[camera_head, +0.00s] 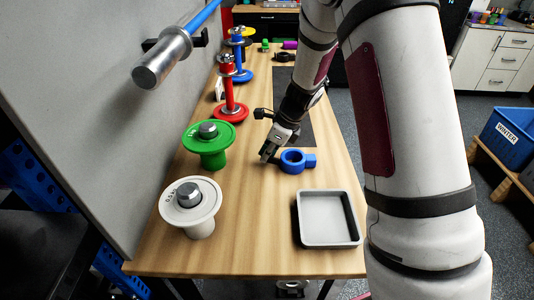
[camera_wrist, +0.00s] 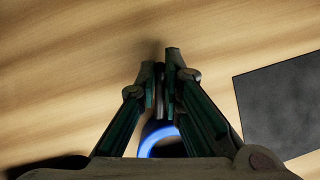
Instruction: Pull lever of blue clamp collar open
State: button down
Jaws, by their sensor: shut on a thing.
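The blue clamp collar (camera_head: 309,160) lies flat on the wooden table, its ring on the left and a block on the right. Part of its blue ring (camera_wrist: 160,138) shows in the wrist view, below and between my fingers. My gripper (camera_head: 268,153) is low over the table at the collar's left side. In the wrist view my gripper (camera_wrist: 161,75) has its fingertips nearly together, shut on a thin dark piece, the collar's lever. Most of the lever is hidden by the fingers, so its angle to the collar cannot be told.
A grey tray (camera_head: 327,191) is in front of the collar. Green (camera_head: 207,155) and white (camera_head: 202,233) spools stand at left, with red (camera_head: 229,100) and blue (camera_head: 239,62) stands behind. A dark mat (camera_head: 294,105) lies behind. Bare wood lies around the collar.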

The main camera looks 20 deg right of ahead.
jog(key=shift+s+a+n+g, duration=0.1)
jog(key=shift+s+n+g, duration=0.1)
jog(key=shift+n, duration=0.35)
jog(key=shift+s+a+n+g, duration=0.1)
jog(key=shift+n+g, duration=0.1)
jog(key=shift+n, duration=0.35)
jog(key=c, duration=1.7)
grip_release()
jog(key=shift+r, duration=0.1)
jog(key=v, duration=1.1)
jog(key=shift+d+r, duration=0.35)
